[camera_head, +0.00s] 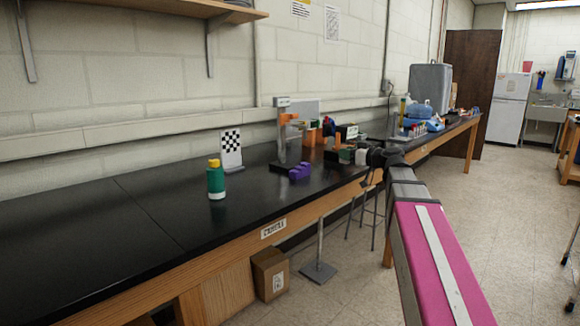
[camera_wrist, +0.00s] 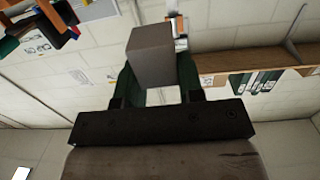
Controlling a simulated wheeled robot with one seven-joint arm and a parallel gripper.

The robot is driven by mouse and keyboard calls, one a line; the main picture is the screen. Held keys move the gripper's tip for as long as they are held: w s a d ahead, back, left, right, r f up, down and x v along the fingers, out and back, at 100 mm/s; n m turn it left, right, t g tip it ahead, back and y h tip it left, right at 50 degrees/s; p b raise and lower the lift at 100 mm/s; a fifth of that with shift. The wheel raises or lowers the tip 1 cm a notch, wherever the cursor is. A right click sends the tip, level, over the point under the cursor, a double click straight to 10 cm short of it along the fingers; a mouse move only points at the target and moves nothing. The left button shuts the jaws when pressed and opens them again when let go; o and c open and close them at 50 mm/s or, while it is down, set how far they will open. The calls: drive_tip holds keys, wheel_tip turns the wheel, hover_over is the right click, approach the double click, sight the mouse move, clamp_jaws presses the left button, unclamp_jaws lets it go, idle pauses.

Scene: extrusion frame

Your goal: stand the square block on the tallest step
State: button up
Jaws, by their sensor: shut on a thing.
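The square block (camera_wrist: 152,55) is a plain grey-brown piece in the wrist view. It is between the green fingers of my gripper (camera_wrist: 160,78), which is shut on it, and its far end sticks out past them. In the head view my gripper (camera_head: 346,155) is over the front edge of the black bench, at the end of my arm. The block is too small there to make out clearly. A small purple stepped piece (camera_head: 300,171), seemingly the steps, sits on the bench to the left of my gripper, apart from it. Its tallest step is hard to tell.
A green bottle with a yellow cap (camera_head: 216,180) and a checkered board (camera_head: 231,149) stand on the bench (camera_head: 100,235) farther left. A grey stand with orange parts (camera_head: 283,130) rises behind the purple piece. Coloured items crowd the bench behind my gripper. The bench's left part is clear.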

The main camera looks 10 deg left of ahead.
drive_tip(key=x, duration=0.6)
drive_tip(key=r+x, duration=0.1)
drive_tip(key=x, duration=0.5)
drive_tip(key=s+a+x, duration=0.1)
drive_tip(key=x, duration=0.5)
drive_tip(key=shift+w+a+r, duration=0.15)
drive_tip(key=shift+w+a, duration=0.05)
drive_tip(key=shift+w, duration=0.05)
drive_tip(key=shift+s+f, duration=0.15)
drive_tip(key=shift+f, duration=0.6)
drive_tip(key=shift+s+d+f, duration=0.1)
drive_tip(key=shift+f, duration=0.55)
drive_tip(key=o, duration=1)
drive_tip(key=shift+s+f+g, duration=0.1)
drive_tip(key=shift+f+g, duration=0.1)
drive_tip(key=shift+g, duration=0.1)
drive_tip(key=shift+c, duration=0.2)
drive_tip(key=shift+r, duration=0.4)
drive_tip(key=v, duration=1.2)
drive_tip(key=shift+r, duration=0.3)
